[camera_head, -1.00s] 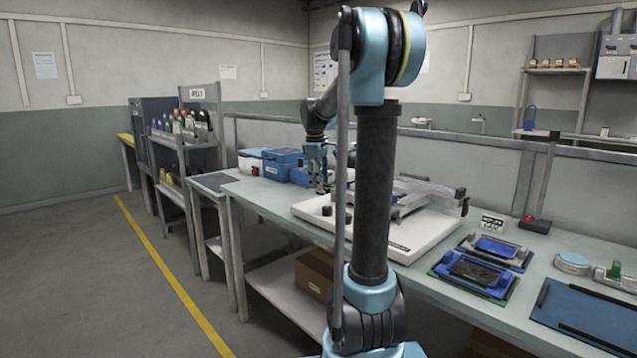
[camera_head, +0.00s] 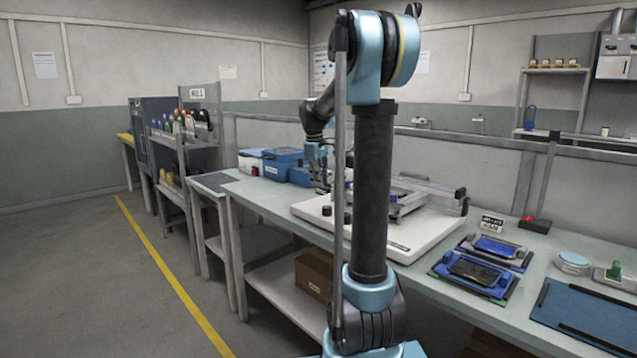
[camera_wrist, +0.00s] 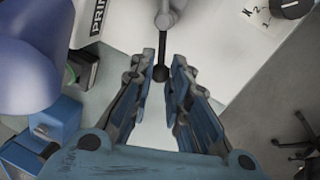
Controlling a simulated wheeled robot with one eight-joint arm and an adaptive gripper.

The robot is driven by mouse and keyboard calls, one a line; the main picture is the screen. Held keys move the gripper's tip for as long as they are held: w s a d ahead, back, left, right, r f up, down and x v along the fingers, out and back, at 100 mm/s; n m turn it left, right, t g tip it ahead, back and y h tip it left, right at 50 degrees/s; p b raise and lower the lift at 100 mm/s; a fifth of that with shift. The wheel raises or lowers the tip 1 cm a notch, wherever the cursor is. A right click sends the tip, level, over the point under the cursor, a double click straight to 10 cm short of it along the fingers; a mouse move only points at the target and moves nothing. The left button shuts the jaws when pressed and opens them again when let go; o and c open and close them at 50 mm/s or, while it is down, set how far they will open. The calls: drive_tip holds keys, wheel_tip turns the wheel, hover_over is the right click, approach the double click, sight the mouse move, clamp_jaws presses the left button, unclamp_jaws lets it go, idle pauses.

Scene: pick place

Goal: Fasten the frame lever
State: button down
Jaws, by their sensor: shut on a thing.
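The frame lever shows in the wrist view as a dark rod with a black ball knob (camera_wrist: 161,73), running up to a grey pivot (camera_wrist: 164,16) at the top edge. My gripper (camera_wrist: 162,75) has its two fingers closed in on either side of the ball knob. In the head view my gripper (camera_head: 321,188) is low over the left end of the white printer base (camera_head: 303,208), partly hidden by my own arm. A grey metal frame (camera_head: 425,192) lies flat on that base, to the right. The lever cannot be made out in the head view.
Blue bins (camera_head: 283,158) stand on the bench behind my gripper. The bench front left of the printer is clear.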

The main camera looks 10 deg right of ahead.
drive_tip(key=shift+w+d+m, duration=0.25)
drive_tip(key=shift+w+m, duration=0.15)
drive_tip(key=shift+m, duration=0.6)
drive_tip(key=c, duration=1.5)
unclamp_jaws()
drive_tip(key=shift+r, duration=0.1)
drive_tip(key=r, duration=0.3)
drive_tip(key=a+r, duration=0.1)
drive_tip(key=r, duration=0.3)
drive_tip(key=s+a+r, duration=0.1)
drive_tip(key=r, duration=0.3)
drive_tip(key=shift+s+r, duration=0.1)
drive_tip(key=shift+r, duration=0.15)
